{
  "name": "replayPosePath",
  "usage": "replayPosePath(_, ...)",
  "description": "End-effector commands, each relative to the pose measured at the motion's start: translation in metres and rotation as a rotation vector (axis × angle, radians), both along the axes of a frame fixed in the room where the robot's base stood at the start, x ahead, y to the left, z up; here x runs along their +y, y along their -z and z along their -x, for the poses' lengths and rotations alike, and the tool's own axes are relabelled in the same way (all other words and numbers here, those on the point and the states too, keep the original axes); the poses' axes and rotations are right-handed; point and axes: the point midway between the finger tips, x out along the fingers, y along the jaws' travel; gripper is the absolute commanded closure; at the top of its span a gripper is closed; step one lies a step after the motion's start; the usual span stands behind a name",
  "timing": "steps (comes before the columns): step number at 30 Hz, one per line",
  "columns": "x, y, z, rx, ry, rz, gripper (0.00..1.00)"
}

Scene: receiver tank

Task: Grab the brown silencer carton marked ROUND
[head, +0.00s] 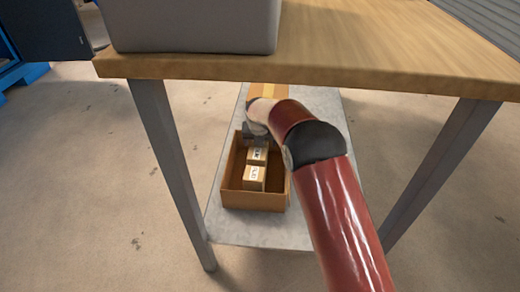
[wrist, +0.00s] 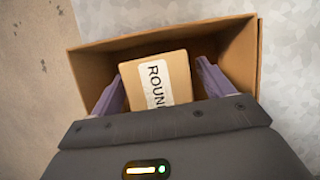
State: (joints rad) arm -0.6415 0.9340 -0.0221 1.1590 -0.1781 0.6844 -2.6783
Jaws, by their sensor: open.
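The brown carton marked ROUND (wrist: 158,80) is in the wrist view, inside an open brown box (wrist: 160,38). The end of its label is cut off by my gripper body. My gripper (wrist: 158,90) is open, with one purple finger on each side of the carton. I cannot tell whether either finger touches it. In the head view my gripper (head: 250,134) is low at the back of the open box (head: 252,200). Two small labelled cartons show there, a rear one (head: 258,155) and a front one (head: 253,179); their labels are too small to read surely.
The box stands on a grey lower shelf (head: 260,232) under a wooden tabletop (head: 390,50). Table legs (head: 172,160) stand either side. Another taped carton (head: 268,90) lies behind my gripper. A grey bin (head: 190,25) is on the tabletop.

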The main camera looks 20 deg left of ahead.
Motion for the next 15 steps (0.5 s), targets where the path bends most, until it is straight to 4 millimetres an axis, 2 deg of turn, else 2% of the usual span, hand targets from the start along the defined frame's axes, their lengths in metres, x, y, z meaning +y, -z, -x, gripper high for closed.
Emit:
replayPosePath(2, 0.0000, -0.0002, 0.0001, 0.000, 0.000, 0.000, 0.25)
replayPosePath(12, -0.0001, -0.0002, 0.0002, 0.000, 0.000, 0.000, 0.70)
replayPosePath(15, 0.0001, -0.0009, 0.0001, 0.000, 0.000, 0.000, 0.72)
